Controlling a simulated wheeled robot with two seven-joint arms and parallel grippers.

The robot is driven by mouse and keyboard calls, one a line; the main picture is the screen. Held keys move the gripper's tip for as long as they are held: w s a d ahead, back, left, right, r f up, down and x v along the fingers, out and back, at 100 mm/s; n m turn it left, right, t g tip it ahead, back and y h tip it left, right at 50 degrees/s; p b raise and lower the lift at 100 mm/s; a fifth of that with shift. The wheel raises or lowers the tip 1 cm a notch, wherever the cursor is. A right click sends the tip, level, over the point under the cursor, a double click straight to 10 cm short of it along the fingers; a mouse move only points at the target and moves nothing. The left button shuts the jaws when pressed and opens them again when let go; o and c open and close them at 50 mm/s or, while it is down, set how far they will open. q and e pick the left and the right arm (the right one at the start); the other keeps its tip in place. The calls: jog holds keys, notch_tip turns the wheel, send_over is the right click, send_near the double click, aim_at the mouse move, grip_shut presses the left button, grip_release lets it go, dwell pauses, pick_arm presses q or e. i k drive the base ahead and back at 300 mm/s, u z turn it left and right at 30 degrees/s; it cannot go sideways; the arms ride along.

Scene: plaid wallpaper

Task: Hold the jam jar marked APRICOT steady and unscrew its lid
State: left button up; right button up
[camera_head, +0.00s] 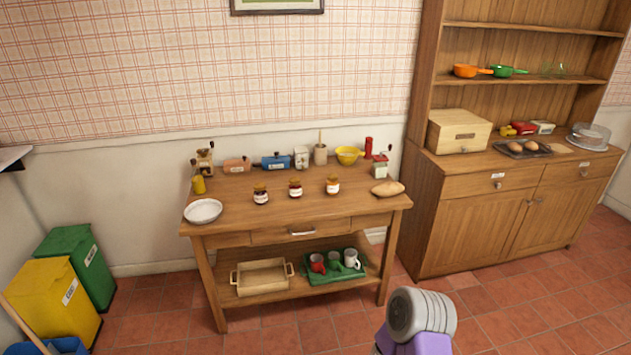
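Three jam jars stand in a row on the wooden table: a left jar (261,194), a middle jar (295,188) and a right jar (333,185). The labels are too small to read, so I cannot tell which is marked APRICOT. Neither gripper is in view. A grey and purple part at the bottom edge looks like part of my own body.
The wooden table (235,222) also holds a white plate (203,211), a bread loaf (387,188) and, along the back, a yellow bowl (348,155) among several kitchen items. A cabinet (474,220) stands right; yellow (52,305) and green bins (78,262) stand left. Tiled floor in front is open.

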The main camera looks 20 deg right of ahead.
aim_at(333, 188)
jog(key=i, duration=1.65)
jog(key=z, duration=0.3)
